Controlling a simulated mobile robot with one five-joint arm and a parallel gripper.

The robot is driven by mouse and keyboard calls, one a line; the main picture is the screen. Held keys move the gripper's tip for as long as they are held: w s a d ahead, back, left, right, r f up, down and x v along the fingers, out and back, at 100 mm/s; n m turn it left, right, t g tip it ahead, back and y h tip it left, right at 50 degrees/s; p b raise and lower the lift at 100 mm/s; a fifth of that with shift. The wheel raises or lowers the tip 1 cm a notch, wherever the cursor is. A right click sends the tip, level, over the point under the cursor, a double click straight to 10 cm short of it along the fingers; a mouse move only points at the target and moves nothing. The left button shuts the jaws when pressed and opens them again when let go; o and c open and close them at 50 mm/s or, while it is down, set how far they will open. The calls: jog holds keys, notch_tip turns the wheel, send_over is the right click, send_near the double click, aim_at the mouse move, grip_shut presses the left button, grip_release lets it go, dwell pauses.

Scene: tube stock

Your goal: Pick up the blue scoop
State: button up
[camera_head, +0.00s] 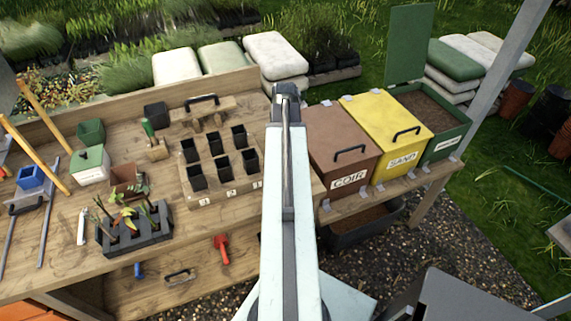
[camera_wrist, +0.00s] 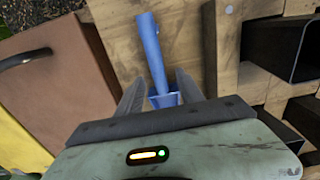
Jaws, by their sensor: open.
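The blue scoop (camera_wrist: 152,48) shows in the wrist view, its long handle pointing up and slightly left over the wooden bench. Its blue lower end (camera_wrist: 163,99) lies between the two dark fingers of my gripper (camera_wrist: 159,82). The fingers are apart, one on each side of the scoop, and do not visibly grip it. The very bottom of the scoop is hidden by the gripper body. In the head view my arm covers this spot, so I see neither the scoop nor the fingertips there.
The brown COIR bin (camera_head: 335,136) stands right of my arm, with the yellow SAND bin (camera_head: 397,117) beyond. A wooden tray of black pots (camera_head: 212,190) is to the left. A red tool (camera_head: 221,250) and a small blue object (camera_head: 139,270) are at the bench front.

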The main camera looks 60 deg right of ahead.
jog(key=shift+f, duration=0.9)
jog(key=shift+r, duration=0.2)
grip_shut()
dwell(0.4)
